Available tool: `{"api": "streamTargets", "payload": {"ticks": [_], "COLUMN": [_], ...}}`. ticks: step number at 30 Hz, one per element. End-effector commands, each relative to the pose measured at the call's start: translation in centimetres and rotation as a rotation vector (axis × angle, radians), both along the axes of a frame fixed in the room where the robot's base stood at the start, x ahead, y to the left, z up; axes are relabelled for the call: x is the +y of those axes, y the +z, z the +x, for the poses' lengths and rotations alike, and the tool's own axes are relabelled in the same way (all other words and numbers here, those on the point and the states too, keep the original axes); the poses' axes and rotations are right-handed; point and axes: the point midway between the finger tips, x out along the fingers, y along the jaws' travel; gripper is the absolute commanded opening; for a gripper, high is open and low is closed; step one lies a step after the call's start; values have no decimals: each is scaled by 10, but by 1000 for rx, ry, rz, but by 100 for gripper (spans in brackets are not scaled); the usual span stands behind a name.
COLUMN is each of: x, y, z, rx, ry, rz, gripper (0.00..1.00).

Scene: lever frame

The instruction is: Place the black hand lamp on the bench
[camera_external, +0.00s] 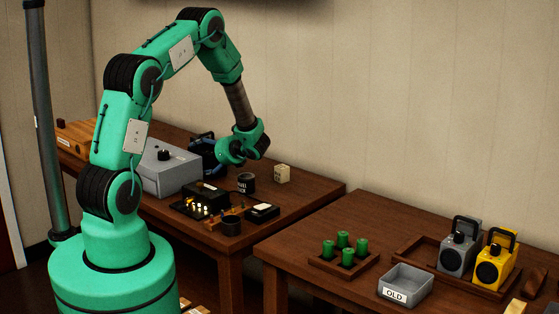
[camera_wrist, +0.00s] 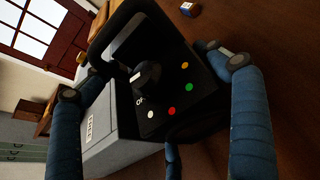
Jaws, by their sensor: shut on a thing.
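My gripper (camera_external: 212,152) is low over the left wooden table (camera_external: 318,187), beside the grey box. In the wrist view its blue fingers (camera_wrist: 153,82) are around the black hand lamp (camera_wrist: 165,98), shut on it. The lamp has a black handle, a knob marked OFF and several coloured dots. It looks tilted in the wrist view. In the external view the fingers and arm mostly hide it. Whether the lamp touches the table cannot be told. A second wooden table (camera_external: 300,248) stands at the right; which one is the bench is not marked.
The grey box (camera_external: 172,172) stands close by the gripper. A black tray with small pegs (camera_external: 197,207), dark cups (camera_external: 245,183) and a pale cube (camera_external: 282,173) crowd the left table. The right table holds green pegs (camera_external: 343,240), an OLD bin (camera_external: 405,287), grey (camera_external: 455,255) and yellow (camera_external: 493,262) lamps.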

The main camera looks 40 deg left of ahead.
Motion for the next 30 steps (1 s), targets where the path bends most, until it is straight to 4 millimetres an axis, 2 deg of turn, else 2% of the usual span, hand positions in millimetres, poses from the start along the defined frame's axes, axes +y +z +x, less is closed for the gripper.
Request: {"api": "streamTargets", "payload": {"ticks": [8, 14, 20, 30], "x": [0, 0, 0, 0], "y": [8, 30, 65, 133], "z": [1, 1, 1, 0], "rx": [-2, -4, -4, -3], "ry": [0, 1, 0, 0], "rz": [1, 1, 2, 2], "gripper": [36, 36, 36, 36]}}
